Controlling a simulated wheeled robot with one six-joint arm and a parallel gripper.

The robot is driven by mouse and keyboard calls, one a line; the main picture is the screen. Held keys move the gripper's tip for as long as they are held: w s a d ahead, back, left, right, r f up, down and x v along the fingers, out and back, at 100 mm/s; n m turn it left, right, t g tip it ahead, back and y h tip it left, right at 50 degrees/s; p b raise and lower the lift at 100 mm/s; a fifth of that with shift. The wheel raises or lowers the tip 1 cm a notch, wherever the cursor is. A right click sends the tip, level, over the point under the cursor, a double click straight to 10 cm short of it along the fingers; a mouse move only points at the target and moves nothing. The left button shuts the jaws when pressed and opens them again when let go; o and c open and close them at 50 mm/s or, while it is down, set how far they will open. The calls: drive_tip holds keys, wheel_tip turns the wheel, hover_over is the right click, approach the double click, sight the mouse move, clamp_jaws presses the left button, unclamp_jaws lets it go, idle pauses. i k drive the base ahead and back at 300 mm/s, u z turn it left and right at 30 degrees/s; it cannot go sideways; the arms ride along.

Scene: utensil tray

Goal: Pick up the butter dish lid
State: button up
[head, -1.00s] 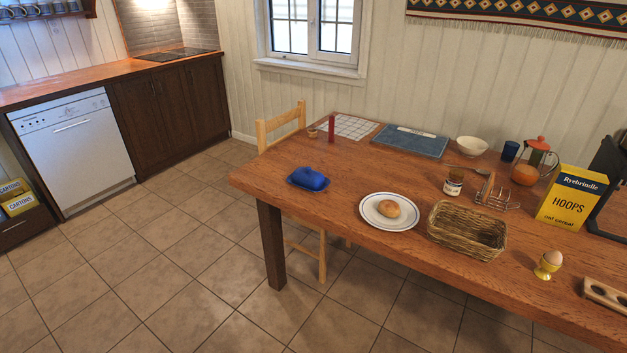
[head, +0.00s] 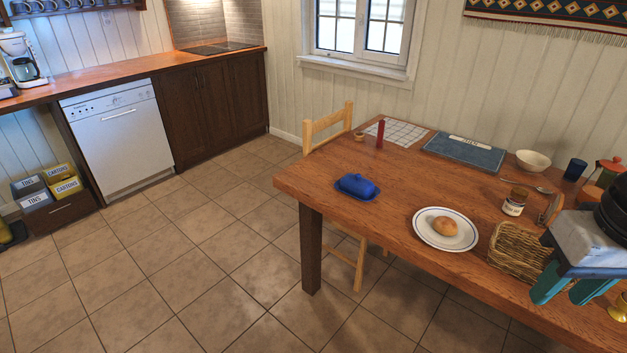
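The blue butter dish lid (head: 357,184) sits on its blue dish (head: 369,197) near the left end of the wooden table. My gripper (head: 567,292) is at the right edge of the head view, over the table by the wicker basket, well apart from the butter dish. Its two teal fingers are spread with a gap between them, and I see nothing held there. The gripper hides part of the basket and things behind it.
A plate with a bread roll (head: 445,227), a jar (head: 515,201) and a wicker basket (head: 512,250) stand between my gripper and the butter dish. A red pepper mill or candle (head: 380,134) stands behind the dish. The table (head: 330,171) is bare around the dish.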

sight(355, 184)
drive_tip(key=u, duration=0.15)
drive_tip(key=i, duration=0.95)
drive_tip(key=z, duration=0.2)
